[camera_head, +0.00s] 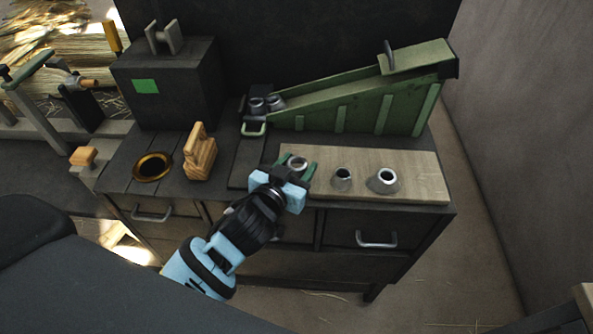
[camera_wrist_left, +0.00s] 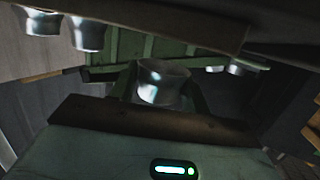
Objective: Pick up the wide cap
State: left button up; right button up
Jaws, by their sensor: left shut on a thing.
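My left gripper (camera_head: 297,170) is at the left end of a pale wooden board (camera_head: 425,165), with green fingers shut around a silvery metal cap (camera_head: 298,162). In the left wrist view this flared cap (camera_wrist_left: 163,82) sits between the fingers of my left gripper (camera_wrist_left: 163,88). I cannot tell whether it still touches the board. Two more metal caps stand on the board to its right: a narrower one (camera_head: 342,178) and a broad flared one (camera_head: 384,180). I cannot tell for certain which cap is the wide cap. My right gripper is not in view.
A green sloped chute (camera_head: 360,105) stands behind the board, with two metal caps (camera_head: 266,104) at its low end. A wooden-handled block (camera_head: 200,155) and a brass ring (camera_head: 153,167) lie to the left. A dark box (camera_head: 168,85) stands at the back left.

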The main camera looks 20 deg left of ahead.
pick_arm(q)
jog(key=s+a, duration=0.2)
jog(key=a, duration=0.2)
jog(key=s+a+r, duration=0.1)
jog(key=s+a, duration=0.1)
jog(key=a, duration=0.3)
jog(key=s+a+r, duration=0.1)
jog(key=s+a, duration=0.2)
jog(key=a, duration=0.2)
jog(key=shift+a+r+b, duration=0.15)
jog(key=shift+r+b, duration=0.05)
jog(key=shift+b, duration=0.15)
